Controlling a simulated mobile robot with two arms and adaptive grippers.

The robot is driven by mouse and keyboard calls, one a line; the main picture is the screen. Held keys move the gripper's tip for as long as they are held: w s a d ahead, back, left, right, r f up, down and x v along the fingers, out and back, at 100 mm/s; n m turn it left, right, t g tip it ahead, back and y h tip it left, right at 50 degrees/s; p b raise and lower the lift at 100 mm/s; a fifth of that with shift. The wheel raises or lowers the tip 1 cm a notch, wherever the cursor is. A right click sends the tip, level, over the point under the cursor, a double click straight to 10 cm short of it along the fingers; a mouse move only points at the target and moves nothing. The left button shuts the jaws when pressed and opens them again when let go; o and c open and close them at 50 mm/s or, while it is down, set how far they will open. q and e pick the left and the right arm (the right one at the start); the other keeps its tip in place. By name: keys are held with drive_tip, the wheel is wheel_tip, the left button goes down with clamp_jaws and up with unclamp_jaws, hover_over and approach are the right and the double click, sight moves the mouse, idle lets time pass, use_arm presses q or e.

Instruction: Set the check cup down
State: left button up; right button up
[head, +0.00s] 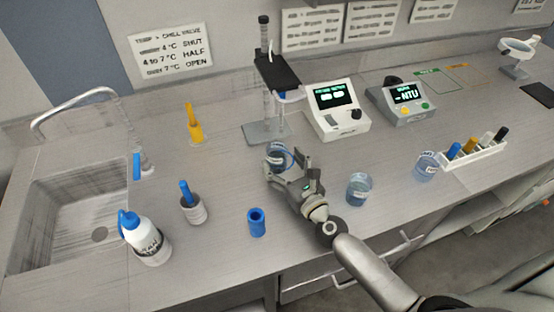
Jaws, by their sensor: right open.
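A clear cup with bluish contents (277,152) stands on the grey counter, in front of the foot of the stand. My right gripper (279,168) is open, with its fingers at this cup; they hide its lower part, and I cannot tell whether they touch it. A second clear cup (359,190) with bluish liquid and a label stands to the right of the gripper. A third labelled cup (426,166) stands further right, beside the rack. The labels are too small to read, so I cannot tell which is the check cup. My left gripper is not in view.
A stand (268,131) and two meters, a white one (336,112) and a grey one (402,98), stand behind. A white rack (474,152) is right.

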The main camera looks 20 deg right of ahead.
sight(282, 162)
drive_tip(key=shift+w+a+f, duration=0.1)
drive_tip(key=shift+w+a, duration=0.05)
drive_tip(key=shift+w, duration=0.6)
drive_tip(key=shift+w+a, duration=0.15)
drive_tip(key=shift+w, duration=0.6)
drive_tip(key=c, duration=1.1)
drive_tip(key=shift+c, duration=0.9)
